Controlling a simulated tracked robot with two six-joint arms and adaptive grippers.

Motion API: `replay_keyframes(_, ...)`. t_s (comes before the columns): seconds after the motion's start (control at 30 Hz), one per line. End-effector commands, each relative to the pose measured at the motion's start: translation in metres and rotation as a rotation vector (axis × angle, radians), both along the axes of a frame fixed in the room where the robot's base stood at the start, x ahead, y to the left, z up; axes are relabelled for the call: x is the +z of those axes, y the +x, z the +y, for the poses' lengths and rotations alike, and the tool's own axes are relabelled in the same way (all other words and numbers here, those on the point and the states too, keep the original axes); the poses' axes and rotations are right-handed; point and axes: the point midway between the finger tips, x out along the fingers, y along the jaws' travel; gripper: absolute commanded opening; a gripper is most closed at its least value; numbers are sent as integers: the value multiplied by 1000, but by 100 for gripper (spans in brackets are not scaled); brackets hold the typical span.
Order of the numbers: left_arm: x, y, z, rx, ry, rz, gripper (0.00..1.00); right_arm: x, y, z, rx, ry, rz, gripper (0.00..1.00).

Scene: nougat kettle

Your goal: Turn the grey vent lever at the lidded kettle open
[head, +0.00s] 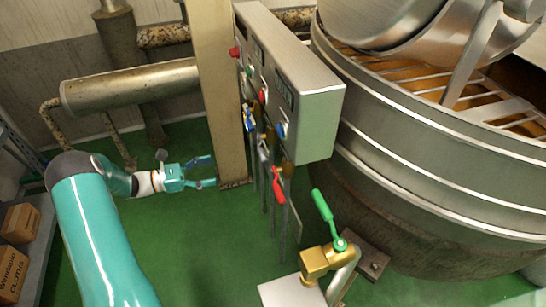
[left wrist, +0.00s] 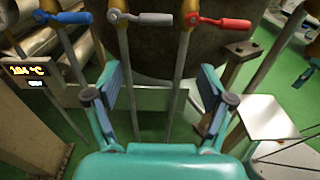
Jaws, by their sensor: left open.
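The grey vent lever (head: 264,152) sits on a thin upright pipe below the control box, between a blue lever (head: 249,118) and a red lever (head: 277,185). In the left wrist view the grey lever (left wrist: 142,17) lies roughly crosswise at the top, with its round pivot at its left end. The lidded kettle (head: 430,160) is the big steel vessel at the right. My left gripper (head: 207,172) is open and empty, left of the levers and apart from them. Its spread fingers (left wrist: 162,90) show below the grey lever in the left wrist view.
The control box (head: 300,85) and a beige post (head: 213,95) stand close by the levers. A green-handled brass valve (head: 322,258) stands at front right. A shelf with cardboard boxes (head: 18,222) is at left. Green floor (head: 210,235) lies open below the gripper.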

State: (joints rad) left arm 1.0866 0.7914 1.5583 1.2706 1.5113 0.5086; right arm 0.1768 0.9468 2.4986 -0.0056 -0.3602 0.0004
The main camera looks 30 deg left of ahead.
Motion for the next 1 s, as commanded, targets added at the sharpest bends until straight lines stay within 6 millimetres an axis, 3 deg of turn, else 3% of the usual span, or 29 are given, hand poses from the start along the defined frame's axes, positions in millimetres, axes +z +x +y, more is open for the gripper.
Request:
replay_keyframes(0.17,9,12,0,5,-21,-33,81,-2,0,0,0,0,0,40)
replay_keyframes(0.7,8,99,-77,-16,-20,-31,81,-1,0,0,0,0,0,40)
replay_keyframes(1.0,8,134,-106,-13,-18,-30,81,-1,0,0,0,0,0,40)
